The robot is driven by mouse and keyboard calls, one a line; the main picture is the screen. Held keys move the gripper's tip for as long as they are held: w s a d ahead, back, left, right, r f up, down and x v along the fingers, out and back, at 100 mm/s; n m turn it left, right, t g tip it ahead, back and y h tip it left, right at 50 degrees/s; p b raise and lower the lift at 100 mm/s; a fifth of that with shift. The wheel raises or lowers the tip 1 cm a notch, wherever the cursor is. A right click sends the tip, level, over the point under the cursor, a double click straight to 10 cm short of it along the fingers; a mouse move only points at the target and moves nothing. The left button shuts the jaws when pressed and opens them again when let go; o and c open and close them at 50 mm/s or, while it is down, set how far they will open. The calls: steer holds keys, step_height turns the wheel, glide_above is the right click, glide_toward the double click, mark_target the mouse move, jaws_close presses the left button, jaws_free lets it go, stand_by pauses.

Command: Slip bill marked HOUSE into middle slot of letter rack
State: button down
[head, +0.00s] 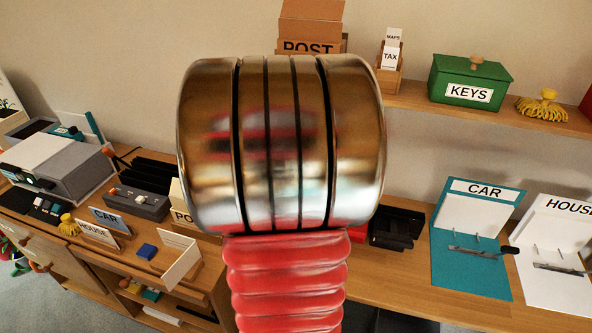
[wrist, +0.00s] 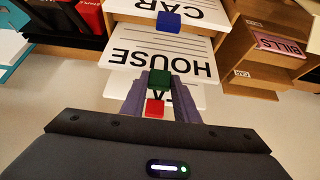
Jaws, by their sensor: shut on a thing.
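The bill marked HOUSE (wrist: 140,62) is a white card with black letters, upside down in the wrist view. A green block (wrist: 159,79) shows at its near edge. My gripper (wrist: 160,88) has its two grey fingers closed at this block, so it is shut on the HOUSE bill. In the head view my arm hides the gripper. A wooden unit at the right of the wrist view, possibly the letter rack (wrist: 262,77), has a pink BILLS label and smaller labels. I cannot make out its middle slot.
A CAR bill (wrist: 185,10) with a blue block (wrist: 169,22) lies beyond the HOUSE bill. A red block (wrist: 155,107) and a partly hidden white card show between my fingers. In the head view, CAR (head: 482,240) and HOUSE (head: 556,255) boards stand on the right.

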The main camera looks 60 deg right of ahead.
steer(key=shift+f, duration=0.8)
steer(key=c, duration=1.3)
jaws_free()
steer(key=shift+o, duration=0.4)
steer(key=o, duration=0.4)
step_height(320, 180, up, 8)
